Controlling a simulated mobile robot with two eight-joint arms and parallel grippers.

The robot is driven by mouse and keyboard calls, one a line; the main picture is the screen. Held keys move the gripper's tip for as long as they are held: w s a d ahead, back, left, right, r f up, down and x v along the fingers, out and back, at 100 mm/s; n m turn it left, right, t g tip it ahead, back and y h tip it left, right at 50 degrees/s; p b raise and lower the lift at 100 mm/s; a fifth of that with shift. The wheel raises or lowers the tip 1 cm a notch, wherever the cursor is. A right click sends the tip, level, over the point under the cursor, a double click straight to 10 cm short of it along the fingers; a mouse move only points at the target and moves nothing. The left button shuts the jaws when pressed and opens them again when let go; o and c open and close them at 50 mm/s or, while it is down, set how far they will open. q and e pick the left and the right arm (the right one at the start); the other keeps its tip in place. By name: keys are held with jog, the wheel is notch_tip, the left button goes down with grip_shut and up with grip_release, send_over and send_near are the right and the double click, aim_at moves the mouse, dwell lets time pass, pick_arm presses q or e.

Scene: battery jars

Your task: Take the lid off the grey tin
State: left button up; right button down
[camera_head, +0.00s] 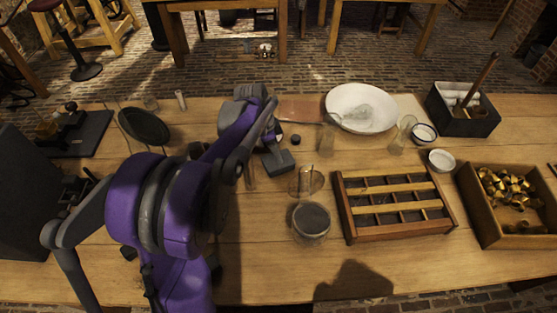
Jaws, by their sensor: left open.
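A round vessel with a dark grey flat top (311,219) stands on the table left of the wooden divided tray; it looks like the grey tin. I cannot tell whether its top is a separate lid. My left arm, purple and grey, reaches in from the lower left. My right gripper is not in view.
A clear glass vessel (306,181) stands just behind the grey one. The divided wooden tray (348,229) is close on the right. The table front is clear.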

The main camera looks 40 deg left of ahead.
pick_arm(q)
jog(key=shift+w+d+f, duration=0.1)
jog(key=shift+w+f, duration=0.1)
jog(key=shift+f, duration=0.45)
grip_shut()
jog(key=shift+r, duration=0.2)
